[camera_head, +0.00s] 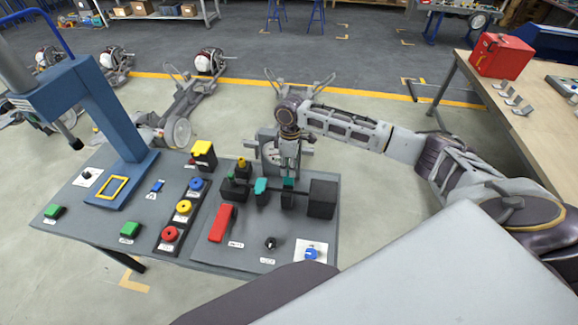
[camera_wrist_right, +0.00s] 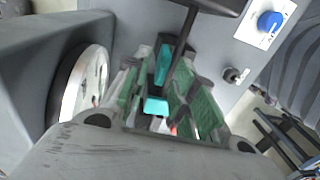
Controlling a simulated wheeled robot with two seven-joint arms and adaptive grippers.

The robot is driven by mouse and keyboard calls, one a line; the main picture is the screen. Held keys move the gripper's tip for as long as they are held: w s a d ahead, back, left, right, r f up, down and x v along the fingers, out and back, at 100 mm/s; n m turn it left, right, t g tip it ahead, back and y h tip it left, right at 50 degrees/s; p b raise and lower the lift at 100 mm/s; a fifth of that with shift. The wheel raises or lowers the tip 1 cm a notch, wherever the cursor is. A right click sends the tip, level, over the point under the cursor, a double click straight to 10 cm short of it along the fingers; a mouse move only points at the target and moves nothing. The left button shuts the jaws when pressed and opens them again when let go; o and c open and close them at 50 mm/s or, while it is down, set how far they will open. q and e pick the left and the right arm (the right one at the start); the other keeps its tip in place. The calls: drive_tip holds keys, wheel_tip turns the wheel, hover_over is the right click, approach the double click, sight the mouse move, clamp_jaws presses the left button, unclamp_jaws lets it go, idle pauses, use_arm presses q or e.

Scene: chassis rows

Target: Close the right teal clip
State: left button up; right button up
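The right teal clip (camera_head: 288,183) stands on a dark bar on the grey panel. The left teal clip (camera_head: 261,186) stands beside it on the same bar. My right gripper (camera_head: 290,168) points down, right at the right clip. In the right wrist view its green-padded fingers (camera_wrist_right: 163,80) are apart, with teal parts (camera_wrist_right: 157,105) between them. A gap seems to show beside the teal, and I cannot tell whether a finger touches it. I cannot tell whether all this teal belongs to one clip. My left gripper is not in view.
A black block (camera_head: 322,197) ends the bar on the right. A red lever (camera_head: 222,222), a blue knob (camera_head: 311,254) and a column of round buttons (camera_head: 183,207) lie nearby. A blue press frame (camera_head: 105,115) rises at the left. A grey upright fixture (camera_head: 268,146) stands behind the clips.

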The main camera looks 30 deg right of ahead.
drive_tip(key=shift+c, duration=0.4)
clamp_jaws()
